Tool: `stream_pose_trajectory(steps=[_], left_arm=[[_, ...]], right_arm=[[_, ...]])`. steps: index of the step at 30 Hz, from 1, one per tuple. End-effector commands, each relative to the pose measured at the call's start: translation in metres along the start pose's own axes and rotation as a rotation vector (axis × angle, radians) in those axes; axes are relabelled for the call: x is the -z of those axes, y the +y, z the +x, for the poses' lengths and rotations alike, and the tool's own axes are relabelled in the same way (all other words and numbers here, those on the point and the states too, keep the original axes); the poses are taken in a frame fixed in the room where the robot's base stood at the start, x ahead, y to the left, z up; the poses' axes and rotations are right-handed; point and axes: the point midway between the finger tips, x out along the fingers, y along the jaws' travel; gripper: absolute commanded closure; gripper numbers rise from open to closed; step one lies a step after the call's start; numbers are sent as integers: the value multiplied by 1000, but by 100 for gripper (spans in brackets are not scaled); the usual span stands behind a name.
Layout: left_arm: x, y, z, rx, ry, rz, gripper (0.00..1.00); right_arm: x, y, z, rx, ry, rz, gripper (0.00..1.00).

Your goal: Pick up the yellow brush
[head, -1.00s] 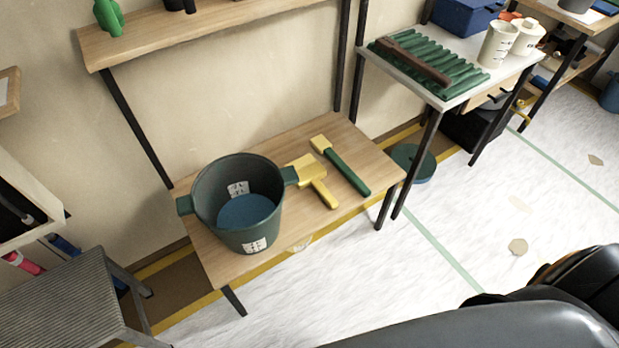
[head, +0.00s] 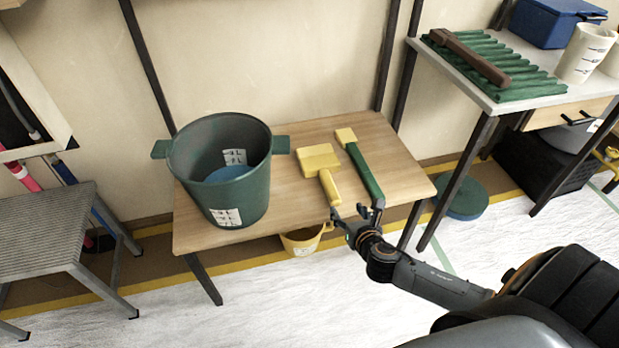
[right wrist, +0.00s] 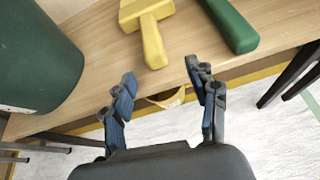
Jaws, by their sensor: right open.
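The yellow brush (head: 321,167) lies on the wooden table, its wide head toward the wall and its handle toward the front edge. It also shows at the top of the right wrist view (right wrist: 150,25). My right gripper (head: 357,212) is at the table's front edge, close to the brush's handle end and the green handle. In the right wrist view my right gripper (right wrist: 160,85) is open and empty, with the brush ahead of its fingers and apart from them. My left gripper is not in view.
A green-handled tool with a yellow head (head: 364,172) lies right of the brush. A dark green bucket (head: 240,200) stands left of it on the wooden table (head: 290,217). A yellow container (head: 302,243) is below the front edge. A grey stool (head: 45,225) stands at left.

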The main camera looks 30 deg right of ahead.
Motion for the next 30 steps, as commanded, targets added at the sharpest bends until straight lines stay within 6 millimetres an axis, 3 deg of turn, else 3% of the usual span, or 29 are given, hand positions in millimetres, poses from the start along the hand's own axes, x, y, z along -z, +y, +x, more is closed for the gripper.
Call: stream_pose_trajectory(steps=[5, 9, 15, 23, 30], left_arm=[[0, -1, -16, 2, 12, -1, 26], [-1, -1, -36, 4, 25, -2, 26], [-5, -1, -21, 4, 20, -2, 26], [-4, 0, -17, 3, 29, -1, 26], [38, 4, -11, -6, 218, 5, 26]], right_arm=[[-12, 6, 6, -13, -41, -81, 42], [-14, 7, 32, -12, -43, -80, 42], [-14, 7, 69, -11, -40, -78, 42], [-16, 8, 87, -13, -38, -77, 42], [-22, 8, 110, -13, -40, -77, 42]])
